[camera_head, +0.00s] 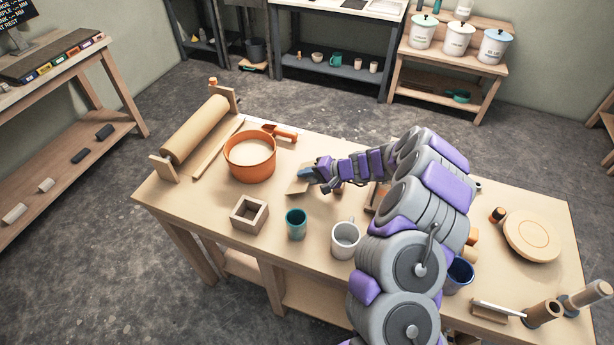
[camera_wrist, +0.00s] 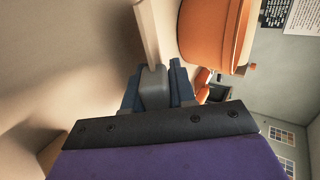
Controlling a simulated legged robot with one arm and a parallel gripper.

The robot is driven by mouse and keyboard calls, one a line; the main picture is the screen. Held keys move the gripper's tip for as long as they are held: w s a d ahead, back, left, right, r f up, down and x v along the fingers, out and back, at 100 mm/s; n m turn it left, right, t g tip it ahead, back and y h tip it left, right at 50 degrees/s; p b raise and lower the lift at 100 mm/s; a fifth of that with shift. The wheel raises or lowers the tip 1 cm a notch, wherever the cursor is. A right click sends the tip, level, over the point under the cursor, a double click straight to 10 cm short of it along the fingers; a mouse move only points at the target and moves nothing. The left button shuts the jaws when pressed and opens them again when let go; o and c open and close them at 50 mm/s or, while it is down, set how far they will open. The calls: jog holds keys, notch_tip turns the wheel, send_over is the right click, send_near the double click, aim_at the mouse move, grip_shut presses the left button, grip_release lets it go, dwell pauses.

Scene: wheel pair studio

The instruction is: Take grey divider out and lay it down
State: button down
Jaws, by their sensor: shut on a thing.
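My gripper (camera_head: 318,174) is low over the middle of the table, to the right of the orange pot. In the wrist view its dark blue fingers (camera_wrist: 157,92) are shut on a grey block-like piece (camera_wrist: 154,86), which looks like the grey divider. Much of the piece is hidden between the fingers, and I cannot tell whether it touches the table. In the head view it is too small to make out clearly. My arm hides part of the table behind and right of the gripper, including most of a wooden piece (camera_head: 373,203).
An orange pot (camera_head: 250,165) and a wooden strip (camera_head: 203,150) lie left of my gripper. A square wooden box (camera_head: 249,220), a teal cup (camera_head: 296,229) and a white mug (camera_head: 345,246) stand in front. A round board (camera_head: 532,241) lies at right.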

jog(key=shift+d, duration=0.2)
jog(key=shift+a+f, duration=0.1)
jog(key=shift+a+f+b, duration=0.1)
jog(key=shift+f+b, duration=0.2)
jog(key=shift+b, duration=0.1)
jog(key=shift+f, duration=0.2)
jog(key=shift+f+b, duration=0.2)
jog(key=shift+b, duration=0.25)
jog(key=c, duration=0.9)
grip_release()
jog(key=shift+o, duration=0.3)
jog(key=shift+s+f, duration=0.1)
jog(key=shift+f, duration=0.05)
